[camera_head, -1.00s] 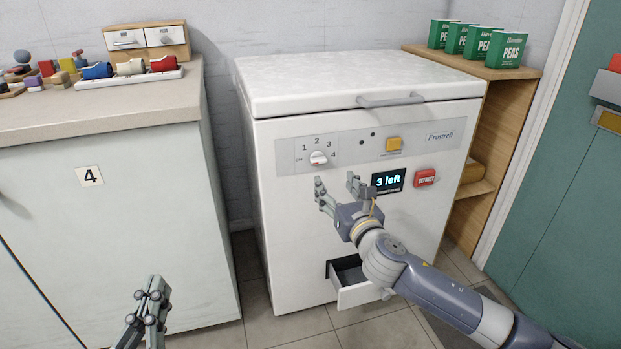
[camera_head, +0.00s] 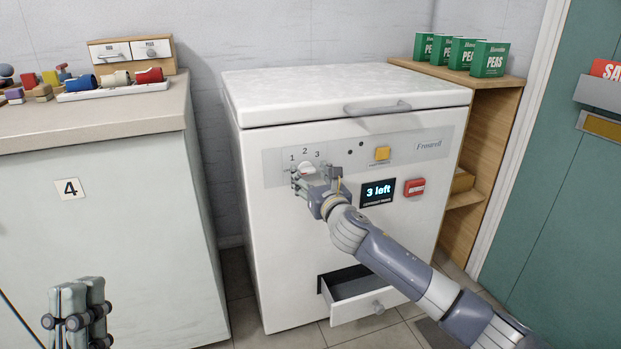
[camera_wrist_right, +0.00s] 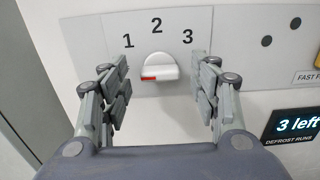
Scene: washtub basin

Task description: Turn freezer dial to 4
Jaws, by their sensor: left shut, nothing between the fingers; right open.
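The white freezer dial (camera_head: 308,168) sits on the grey panel of the chest freezer (camera_head: 275,210). In the right wrist view the dial (camera_wrist_right: 158,66) is a white half-round knob with a red mark at its lower left. Numbers 1, 2 and 3 show above it; the 4 is hidden behind my gripper. My right gripper (camera_head: 317,178) is open at the panel. In the wrist view its fingers (camera_wrist_right: 160,86) stand on either side of the dial, apart from it. My left gripper (camera_head: 80,300) is shut and empty at the lower left, away from the freezer.
A small drawer (camera_head: 358,303) stands open low on the freezer front, below my right arm. A yellow button (camera_head: 382,153), a "3 left" display (camera_head: 377,192) and a red button (camera_head: 414,187) are right of the dial. A counter (camera_head: 90,125) stands at left.

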